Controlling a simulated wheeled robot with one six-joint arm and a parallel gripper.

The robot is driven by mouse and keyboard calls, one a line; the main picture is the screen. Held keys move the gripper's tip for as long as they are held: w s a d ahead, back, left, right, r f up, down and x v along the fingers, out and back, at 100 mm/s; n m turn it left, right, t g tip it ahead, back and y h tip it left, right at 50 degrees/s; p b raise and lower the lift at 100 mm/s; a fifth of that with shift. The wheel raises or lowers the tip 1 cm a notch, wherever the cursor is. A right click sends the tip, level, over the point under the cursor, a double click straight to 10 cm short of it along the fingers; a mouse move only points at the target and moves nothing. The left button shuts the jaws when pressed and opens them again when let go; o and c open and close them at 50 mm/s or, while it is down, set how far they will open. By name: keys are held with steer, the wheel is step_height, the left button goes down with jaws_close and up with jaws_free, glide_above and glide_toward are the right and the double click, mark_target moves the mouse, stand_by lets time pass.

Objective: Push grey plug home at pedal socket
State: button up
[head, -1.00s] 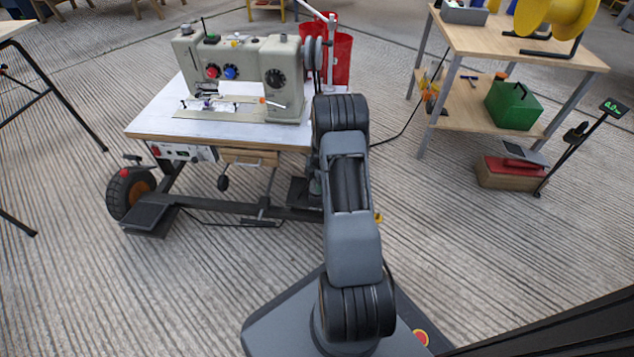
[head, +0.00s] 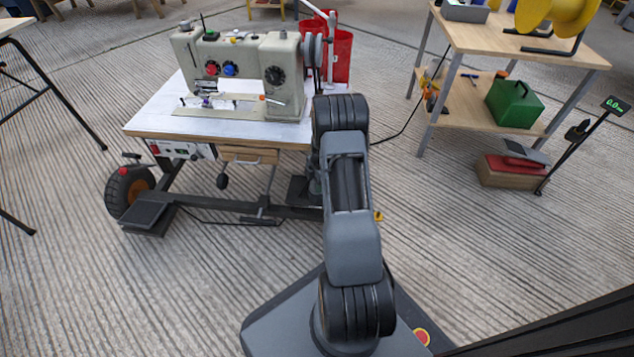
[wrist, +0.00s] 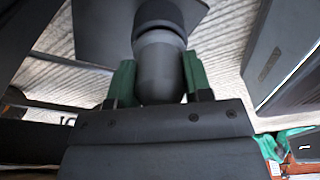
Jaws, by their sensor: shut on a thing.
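In the wrist view my gripper (wrist: 159,82) has its two green-padded fingers on either side of a dark grey rounded plug (wrist: 158,58), and it is shut on it. A black ring-like collar (wrist: 158,14) sits at the plug's far end, against a dark grey surface. I cannot tell whether the plug is fully seated there, and the socket's opening is hidden. In the head view my arm covers the gripper and the plug beside the right end of the sewing machine table (head: 150,120).
The sewing machine (head: 245,75) stands on the table. A foot pedal (head: 148,215) and a black wheel (head: 125,190) are below its left end. A wooden shelf bench (head: 520,45) with a green box (head: 514,103) stands at the right. Ribbed floor between them is mostly clear.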

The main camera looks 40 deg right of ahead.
steer(key=o, duration=1)
steer(key=shift+f, duration=0.1)
steer(key=shift+o, duration=0.2)
step_height(320, 180, up, 14)
steer(key=d+p, duration=0.1)
steer(key=p, duration=0.5)
steer(key=shift+d+f, duration=0.15)
steer(key=shift+d, duration=0.2)
